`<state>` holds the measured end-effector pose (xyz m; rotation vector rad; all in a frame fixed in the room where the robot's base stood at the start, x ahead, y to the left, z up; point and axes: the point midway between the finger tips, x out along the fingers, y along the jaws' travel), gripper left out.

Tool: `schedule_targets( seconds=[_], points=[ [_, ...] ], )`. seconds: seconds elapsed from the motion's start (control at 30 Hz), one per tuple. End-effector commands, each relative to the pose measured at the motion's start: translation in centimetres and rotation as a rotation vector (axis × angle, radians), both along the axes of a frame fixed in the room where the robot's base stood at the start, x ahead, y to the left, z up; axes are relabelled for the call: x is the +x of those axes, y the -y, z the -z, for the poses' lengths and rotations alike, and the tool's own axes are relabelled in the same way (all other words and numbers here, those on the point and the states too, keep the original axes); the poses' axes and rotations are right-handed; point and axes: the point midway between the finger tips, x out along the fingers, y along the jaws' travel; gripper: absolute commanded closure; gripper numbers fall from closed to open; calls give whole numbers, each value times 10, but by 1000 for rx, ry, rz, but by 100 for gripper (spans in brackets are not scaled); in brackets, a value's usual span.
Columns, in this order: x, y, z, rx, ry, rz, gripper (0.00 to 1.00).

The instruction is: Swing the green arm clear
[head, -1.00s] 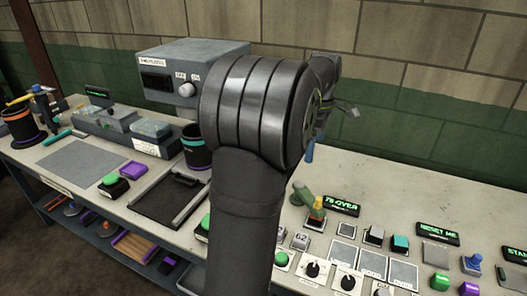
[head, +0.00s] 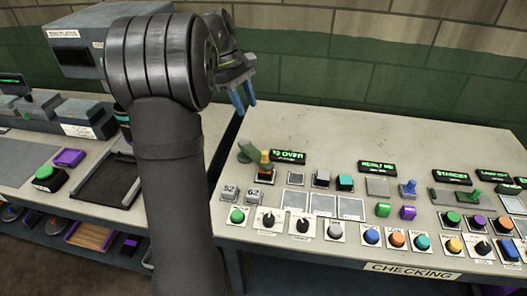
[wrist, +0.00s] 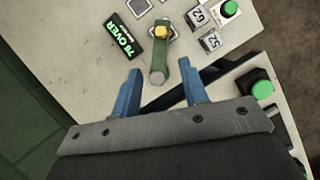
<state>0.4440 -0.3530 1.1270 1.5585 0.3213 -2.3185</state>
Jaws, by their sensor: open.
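The green arm (head: 248,152) is a short lever at the back left of the checking panel, beside the "76 OVER" display. In the head view the yellow knob (head: 265,157) stands on a dark and red base to the arm's right. My gripper (head: 246,110) is open and empty, above and behind the arm. In the wrist view its blue fingertips (wrist: 160,77) lie to either side of the free end, with gaps; contact is not evident.
The "76 OVER" display (wrist: 125,43) lies close beside the arm. Tiles marked 52 (head: 230,194) and 62 (head: 253,194), and a green button (head: 237,216), stand in front. More buttons and displays fill the right. The bench behind the displays (head: 340,125) is bare.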

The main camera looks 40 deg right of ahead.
Motion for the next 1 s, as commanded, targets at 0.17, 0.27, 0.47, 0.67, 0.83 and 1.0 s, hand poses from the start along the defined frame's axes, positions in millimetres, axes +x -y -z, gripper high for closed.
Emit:
schedule_targets(
  seconds=[0.17,0.27,0.47,0.67,0.83,1.0],
  points=[
    [-6,2,15,-6,-8,12,60],
    [-13,5,32,-5,-9,11,60],
    [-29,11,73,-4,-8,9,60],
    [-45,17,114,-4,-8,10,60],
    [-55,22,140,-5,-7,10,60],
    [-60,24,156,-5,-5,9,60]
  ],
)
